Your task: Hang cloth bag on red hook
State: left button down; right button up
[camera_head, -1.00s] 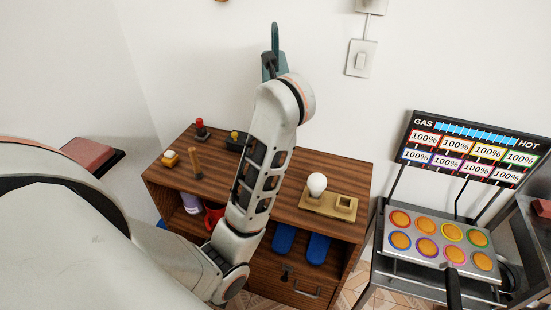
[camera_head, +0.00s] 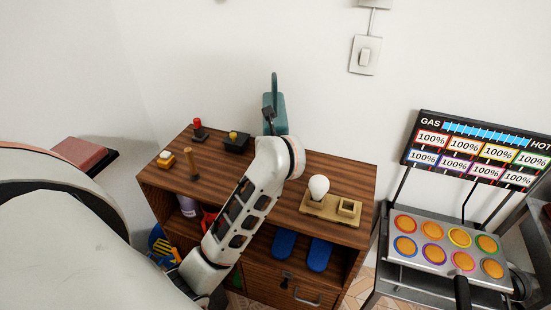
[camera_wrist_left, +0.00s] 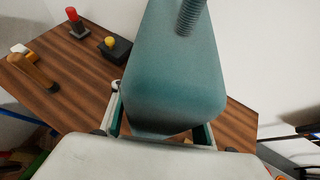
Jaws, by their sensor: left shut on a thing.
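A teal bag (camera_head: 280,118) with a tall loop handle stands out against the white wall, above the back of the wooden cabinet. In the left wrist view the bag (camera_wrist_left: 175,75) fills the upper middle and looks upright. My left gripper (camera_wrist_left: 160,128) is shut on it near its lower part, with a finger at either side. In the head view my wrist hides most of this gripper (camera_head: 270,118). A grey ribbed piece crosses the bag's top in the wrist view. No red hook can be made out. My right gripper is not in view.
The wooden cabinet (camera_head: 330,167) carries a red-topped joystick (camera_head: 198,130), a yellow-button box (camera_head: 236,142), a small wooden hammer (camera_head: 190,163) and a bulb (camera_head: 318,187) on a stand. A stove (camera_head: 447,243) with a gauge panel stands right. The wall above the bag is clear.

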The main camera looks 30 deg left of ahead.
pick_arm(q)
jog(key=shift+f+b, duration=0.45)
jog(key=shift+f, duration=1.85)
jog(key=shift+f, duration=0.2)
jog(key=c, duration=1.1)
grip_release()
jog(key=shift+r, duration=0.1)
jog(key=shift+s+d+r, duration=0.1)
jog(key=shift+r, duration=0.1)
jog(key=p+v, duration=0.1)
jog(key=v, duration=1)
jog(key=shift+s+d+r+p, duration=0.1)
jog(key=shift+s+r+p, duration=0.05)
jog(key=shift+s+p, duration=0.15)
